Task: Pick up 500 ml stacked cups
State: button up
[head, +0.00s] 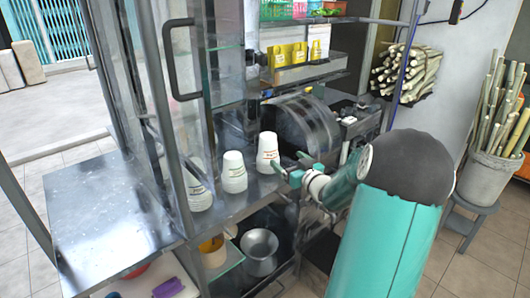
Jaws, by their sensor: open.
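Three stacks of white upside-down cups stand on the metal counter (105,205) in the head view. The right stack (267,148) has reddish print and is closest to my gripper. The middle stack (234,173) stands to its left. The left stack (198,196) is partly hidden behind a metal post. Any size marking is too small to read, so I cannot tell which stack is 500 ml. My gripper (288,164) is open and empty, with its teal fingers just right of the right stack's lower part. I cannot tell whether they touch it.
A metal press drum (304,122) stands behind the cups. A glass-panelled frame with a dark handle (183,58) rises at the left. A metal funnel-shaped vessel (259,250) sits on the lower shelf. Cane stands in a bucket (486,178) at the right. The counter's left part is clear.

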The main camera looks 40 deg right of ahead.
aim_at(268, 143)
jog(key=w, duration=0.4)
jog(key=w+d, duration=0.1)
jog(key=w, duration=0.4)
jog(key=w+d, duration=0.1)
jog(key=w, duration=0.4)
jog(key=shift+d+f, duration=0.2)
jog(key=shift+d, duration=0.05)
jog(key=shift+s, duration=0.1)
jog(key=c, duration=1.1)
